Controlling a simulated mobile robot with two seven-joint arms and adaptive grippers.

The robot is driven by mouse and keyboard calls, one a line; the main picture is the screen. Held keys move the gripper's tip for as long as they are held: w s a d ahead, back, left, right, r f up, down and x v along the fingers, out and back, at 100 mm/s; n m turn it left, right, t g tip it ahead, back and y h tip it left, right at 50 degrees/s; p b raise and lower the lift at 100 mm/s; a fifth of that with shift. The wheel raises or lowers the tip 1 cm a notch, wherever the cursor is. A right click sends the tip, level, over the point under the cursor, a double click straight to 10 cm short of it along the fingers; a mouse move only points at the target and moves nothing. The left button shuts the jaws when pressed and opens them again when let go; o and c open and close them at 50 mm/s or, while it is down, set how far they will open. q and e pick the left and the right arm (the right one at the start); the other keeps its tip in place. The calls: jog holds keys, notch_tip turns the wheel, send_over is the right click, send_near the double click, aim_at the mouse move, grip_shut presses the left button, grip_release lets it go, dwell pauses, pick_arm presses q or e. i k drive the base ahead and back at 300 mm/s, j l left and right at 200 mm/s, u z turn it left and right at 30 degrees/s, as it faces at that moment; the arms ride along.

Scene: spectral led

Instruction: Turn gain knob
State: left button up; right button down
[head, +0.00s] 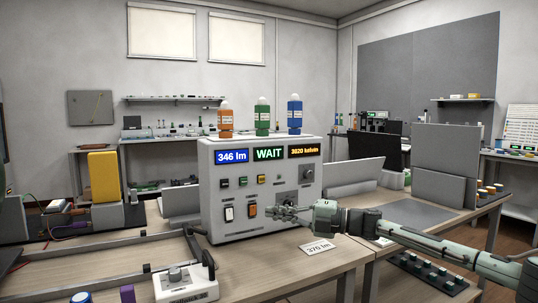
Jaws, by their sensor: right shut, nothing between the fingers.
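A pale grey instrument box (213,160) stands on the wooden bench, with displays reading 346 lm, WAIT and 3820 kelvin. A dark round knob (307,172) is on the right of its front panel. A small white unit with a grey knob (177,273) sits at the bench front; I cannot read which knob is labelled gain. My right gripper (272,212) is shut and empty, in front of the box's lower panel, below and left of the panel knob. Whether it touches the panel cannot be told. My left gripper is not in view.
Orange (225,122), green (262,119) and blue (295,115) lamp modules stand on the box. Switches (229,213) sit low on its panel. A card (317,248) reading 370 lm lies in front. A dark rail frame (100,240) lies at left; grey panels (445,165) stand at right.

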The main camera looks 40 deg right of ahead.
aim_at(308, 174)
jog(key=z, duration=1.5)
